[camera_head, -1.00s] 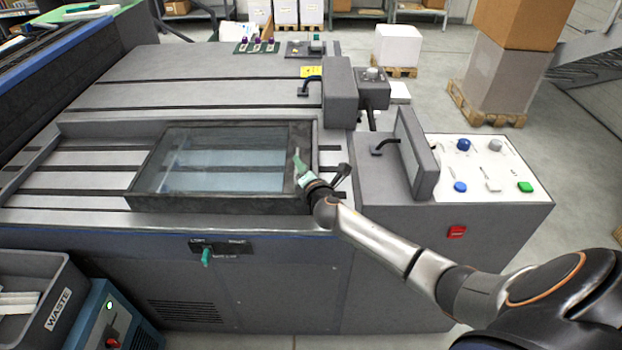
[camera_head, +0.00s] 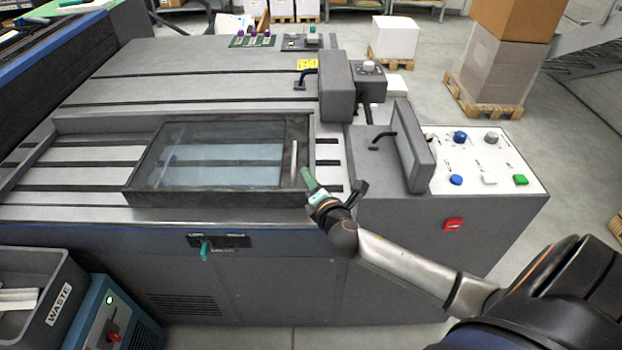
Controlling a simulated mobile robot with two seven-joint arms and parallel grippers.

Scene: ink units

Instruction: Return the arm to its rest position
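My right arm comes in from the lower right. My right gripper (camera_head: 310,184), with a green fingertip, is over the right front corner of the dark-framed glass cover (camera_head: 215,160) on the machine. The pale bar handle (camera_head: 294,161) on the cover's right side shows uncovered, just left of and beyond the fingertip. I see nothing held in the gripper, but its finger gap is hidden from this angle. My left gripper is not in view.
A raised grey guard (camera_head: 415,145) and a white button panel (camera_head: 485,165) stand to the right of the gripper. A green lever (camera_head: 205,250) sits on the machine's front. A grey waste bin (camera_head: 60,305) and a blue unit (camera_head: 112,315) stand at lower left.

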